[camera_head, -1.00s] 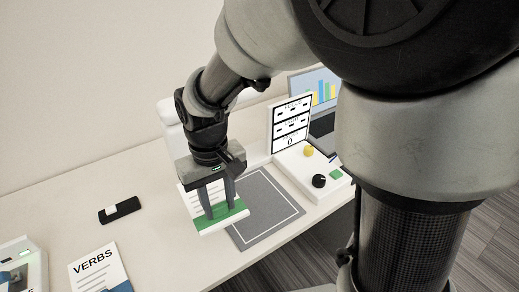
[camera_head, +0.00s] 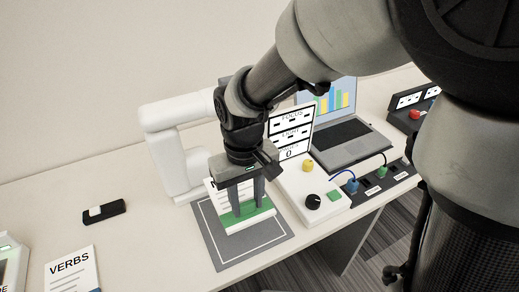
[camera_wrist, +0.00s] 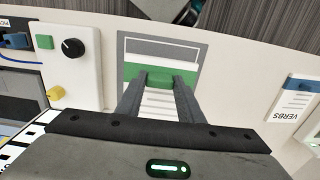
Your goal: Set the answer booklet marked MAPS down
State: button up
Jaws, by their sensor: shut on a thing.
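My gripper (camera_head: 250,205) is shut on a white booklet with a green band (camera_head: 249,221), taken as the MAPS booklet, though its title is mostly hidden behind the gripper. The booklet is over the grey mat with a white outline (camera_head: 222,253). I cannot tell whether it touches the mat. In the wrist view the green band (camera_wrist: 172,76) lies between my fingertips (camera_wrist: 160,80), above the grey mat (camera_wrist: 150,48).
A console with a black knob (camera_head: 313,201) stands right of the mat, with a laptop (camera_head: 345,140) beyond. A white arm-like device (camera_head: 170,150) is behind. The VERBS booklet (camera_head: 72,274) and a black item (camera_head: 104,212) lie left, with bare table between.

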notch_tip(320, 180, down, 9)
jog(key=shift+r+b, duration=0.1)
jog(key=shift+b, duration=0.95)
jog(key=shift+f, duration=0.25)
jog(key=o, duration=1.1)
jog(key=shift+r, duration=0.1)
